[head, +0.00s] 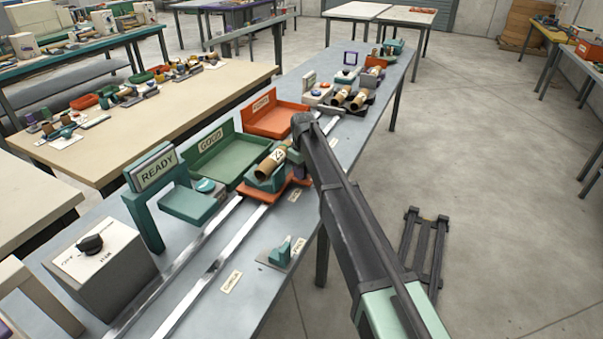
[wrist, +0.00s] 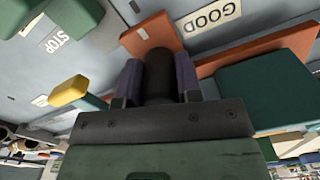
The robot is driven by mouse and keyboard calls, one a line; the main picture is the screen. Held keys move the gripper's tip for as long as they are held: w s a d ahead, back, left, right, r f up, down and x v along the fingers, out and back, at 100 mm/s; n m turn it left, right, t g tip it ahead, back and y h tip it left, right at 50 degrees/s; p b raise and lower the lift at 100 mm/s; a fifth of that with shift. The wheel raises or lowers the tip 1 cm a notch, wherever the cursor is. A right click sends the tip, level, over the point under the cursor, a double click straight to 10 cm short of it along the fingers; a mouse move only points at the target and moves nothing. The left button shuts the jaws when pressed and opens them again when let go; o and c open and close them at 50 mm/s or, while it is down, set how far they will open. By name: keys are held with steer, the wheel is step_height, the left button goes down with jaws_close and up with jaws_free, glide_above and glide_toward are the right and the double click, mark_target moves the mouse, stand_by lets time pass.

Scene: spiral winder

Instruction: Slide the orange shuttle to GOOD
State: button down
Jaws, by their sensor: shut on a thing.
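The orange shuttle (head: 258,194) sits on the pair of metal rails (head: 215,262) in the head view, in front of the green tray marked GOOD (head: 212,160). It carries a teal cradle (head: 265,181) with a brown cardboard tube (head: 270,163) that bears a white label. In the wrist view, my gripper (wrist: 159,85) is shut on a dark upright handle (wrist: 159,68), its purple fingers on both sides. Orange shuttle surface (wrist: 150,33) shows beyond the handle. A GOOD label (wrist: 208,17) lies on the table close by. My arm hides the gripper in the head view.
An orange tray (head: 275,118) stands behind the green one. A READY sign (head: 157,170) and a knob box (head: 98,262) stand at left. A teal stop piece (head: 281,250) and a CHECK label (head: 231,281) are at the table's front. More tubes (head: 345,98) lie further back.

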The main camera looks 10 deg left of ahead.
steer(key=shift+w, duration=0.25)
steer(key=c, duration=0.8)
jaws_free()
step_height(320, 180, up, 11)
steer(key=p, duration=1.1)
steer(key=shift+f, duration=0.15)
